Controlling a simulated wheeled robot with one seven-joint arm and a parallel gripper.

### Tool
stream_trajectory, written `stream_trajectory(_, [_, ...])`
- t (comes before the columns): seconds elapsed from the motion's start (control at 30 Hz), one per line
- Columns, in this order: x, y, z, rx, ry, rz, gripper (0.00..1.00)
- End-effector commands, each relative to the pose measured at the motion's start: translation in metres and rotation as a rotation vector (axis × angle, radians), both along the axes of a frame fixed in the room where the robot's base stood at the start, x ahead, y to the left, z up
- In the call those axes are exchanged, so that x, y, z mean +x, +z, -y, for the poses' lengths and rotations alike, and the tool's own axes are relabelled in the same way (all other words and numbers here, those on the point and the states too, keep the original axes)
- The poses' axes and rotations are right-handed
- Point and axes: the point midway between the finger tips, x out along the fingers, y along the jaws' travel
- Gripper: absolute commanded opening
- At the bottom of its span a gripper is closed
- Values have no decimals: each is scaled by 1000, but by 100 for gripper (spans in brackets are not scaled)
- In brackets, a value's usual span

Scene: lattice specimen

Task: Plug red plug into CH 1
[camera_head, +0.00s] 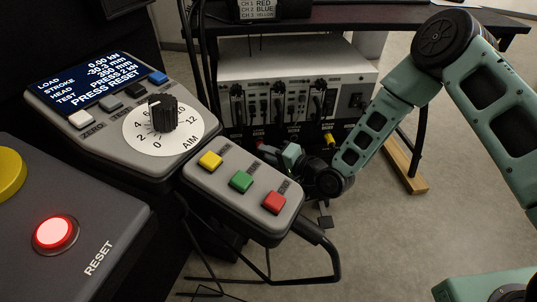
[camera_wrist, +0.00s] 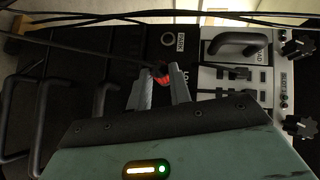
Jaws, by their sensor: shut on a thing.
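The red plug (camera_wrist: 161,75) is between my fingertips in the wrist view, with a dark cable at it. My gripper (camera_wrist: 161,84) is shut on it. In the head view a small red end shows beside my teal wrist, in front of the instrument box (camera_head: 342,78). The box's front has several black connectors and cables. I cannot make out which socket is CH 1. A label card (camera_head: 258,9) above reads CH 1 red, CH 2 blue, CH 3 yellow. The plug appears apart from the box's sockets.
A yellow plug (camera_head: 330,141) is right of my wrist. In the wrist view a PARK label (camera_wrist: 180,42) and a panel with a grey handle (camera_wrist: 240,42) are close by. The button console (camera_head: 245,190) and table leg (camera_head: 423,125) flank my arm.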

Motion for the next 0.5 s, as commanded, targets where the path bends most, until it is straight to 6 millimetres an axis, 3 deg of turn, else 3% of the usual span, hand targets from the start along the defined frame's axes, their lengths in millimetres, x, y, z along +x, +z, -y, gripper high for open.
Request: stream_trajectory(0.5, [7,0,-1,1,-1,1,0])
